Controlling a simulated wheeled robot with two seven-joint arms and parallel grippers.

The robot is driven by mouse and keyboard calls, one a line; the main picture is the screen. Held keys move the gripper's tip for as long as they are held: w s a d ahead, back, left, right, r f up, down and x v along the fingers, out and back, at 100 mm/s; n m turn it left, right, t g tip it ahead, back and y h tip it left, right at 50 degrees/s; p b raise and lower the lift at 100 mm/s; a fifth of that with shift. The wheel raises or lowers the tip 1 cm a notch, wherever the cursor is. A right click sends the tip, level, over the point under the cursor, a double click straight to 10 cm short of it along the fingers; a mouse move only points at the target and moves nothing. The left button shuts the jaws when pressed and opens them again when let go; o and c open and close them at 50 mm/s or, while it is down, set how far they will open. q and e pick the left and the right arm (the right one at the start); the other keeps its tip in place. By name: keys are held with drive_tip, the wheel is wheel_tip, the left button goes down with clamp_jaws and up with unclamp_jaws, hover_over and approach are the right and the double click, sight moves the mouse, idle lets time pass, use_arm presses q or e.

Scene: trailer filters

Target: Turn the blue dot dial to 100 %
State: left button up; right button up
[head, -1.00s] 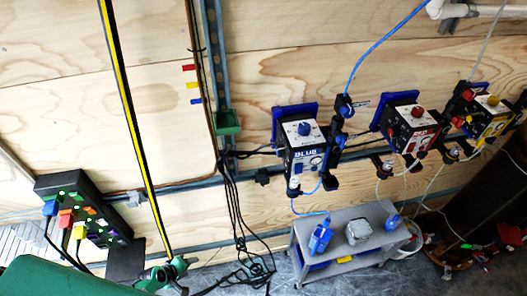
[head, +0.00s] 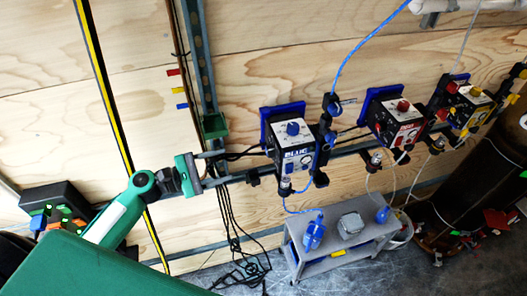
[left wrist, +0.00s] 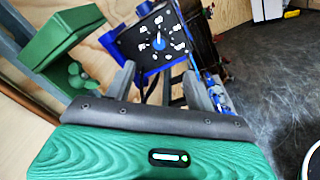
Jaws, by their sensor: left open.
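The blue unit (head: 292,150), a dark box labelled BLUE with a white top panel, is mounted on the wall rail. Its blue dial (head: 293,128) sits on that panel. In the left wrist view the blue dial (left wrist: 159,42) shows on a black face with white marks around it; the marks are too small to read. My left gripper (head: 212,167) is left of the blue unit, apart from it and pointing toward it. In the left wrist view its two grey fingers (left wrist: 158,84) are spread and empty, below the dial face. My right gripper is not in view.
A red unit (head: 398,125) and a yellow unit (head: 468,106) are on the rail farther right. A green box (head: 213,126) is on the wall post; a green box (left wrist: 62,40) shows at left in the wrist view. A grey bench (head: 338,258) stands below.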

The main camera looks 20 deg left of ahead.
sight(267, 153)
use_arm(q)
drive_tip(key=p+x, duration=0.4)
drive_tip(key=x, duration=0.7)
drive_tip(key=shift+w+a+r+p, duration=0.1)
drive_tip(key=shift+r+p, duration=0.05)
drive_tip(key=shift+p, duration=0.25)
drive_tip(key=shift+w+d, duration=0.4)
drive_tip(key=shift+d, duration=0.1)
